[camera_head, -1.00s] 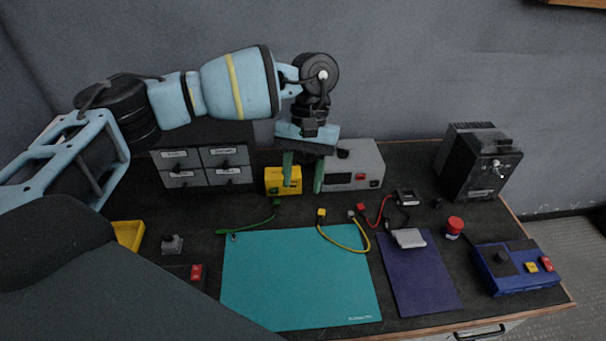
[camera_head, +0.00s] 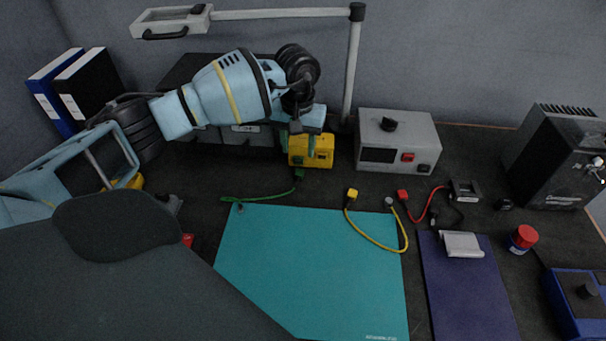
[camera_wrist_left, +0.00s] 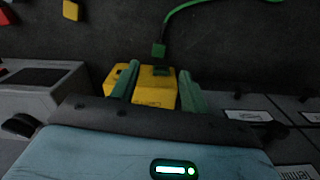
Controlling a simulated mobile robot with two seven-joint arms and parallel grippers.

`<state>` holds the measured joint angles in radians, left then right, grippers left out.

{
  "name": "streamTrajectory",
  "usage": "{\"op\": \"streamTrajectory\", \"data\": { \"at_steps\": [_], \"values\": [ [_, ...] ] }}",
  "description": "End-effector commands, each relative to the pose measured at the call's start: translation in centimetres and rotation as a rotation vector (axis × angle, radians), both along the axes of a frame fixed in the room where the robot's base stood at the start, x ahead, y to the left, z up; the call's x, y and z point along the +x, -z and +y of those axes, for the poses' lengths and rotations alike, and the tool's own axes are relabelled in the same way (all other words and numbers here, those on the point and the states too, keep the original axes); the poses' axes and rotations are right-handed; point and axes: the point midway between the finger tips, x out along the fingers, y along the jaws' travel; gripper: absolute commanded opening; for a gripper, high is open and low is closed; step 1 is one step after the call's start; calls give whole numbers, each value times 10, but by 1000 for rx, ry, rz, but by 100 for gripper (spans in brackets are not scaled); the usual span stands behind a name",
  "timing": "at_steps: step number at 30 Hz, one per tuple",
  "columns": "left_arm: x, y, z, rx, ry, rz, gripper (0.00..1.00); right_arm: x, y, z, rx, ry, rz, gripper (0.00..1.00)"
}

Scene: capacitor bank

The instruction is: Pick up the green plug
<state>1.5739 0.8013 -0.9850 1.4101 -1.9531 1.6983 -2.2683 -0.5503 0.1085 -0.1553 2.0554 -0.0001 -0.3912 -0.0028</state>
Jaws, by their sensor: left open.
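The green plug (camera_head: 298,173) lies on the dark bench top at the end of its green cable (camera_head: 258,198), just beyond the teal mat's back edge. It also shows in the left wrist view (camera_wrist_left: 159,50), beyond the fingertips and roughly centred between them. My left gripper (camera_head: 298,143) is open and empty, with its green fingers pointing down behind the plug in the head view. It is apart from the plug. In the left wrist view, the yellow box (camera_wrist_left: 150,88) shows between the fingers. My right gripper is not in view.
The yellow box (camera_head: 320,150) stands close by my left gripper. A grey power unit (camera_head: 398,140) is to its right, and drawers (camera_head: 245,143) are behind the arm. A yellow cable (camera_head: 372,240) crosses the teal mat (camera_head: 310,280). The mat's left part is clear.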

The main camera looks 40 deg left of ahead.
Motion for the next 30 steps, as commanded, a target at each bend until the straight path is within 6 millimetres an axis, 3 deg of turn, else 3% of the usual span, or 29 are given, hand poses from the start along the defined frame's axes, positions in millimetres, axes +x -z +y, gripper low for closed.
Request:
{"op": "streamTrajectory", "data": {
  "at_steps": [20,30],
  "values": [
    [1,32,-1,-1,0,3,45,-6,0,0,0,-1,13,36],
    [3,74,-2,-2,0,1,45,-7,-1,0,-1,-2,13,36]
  ]
}}
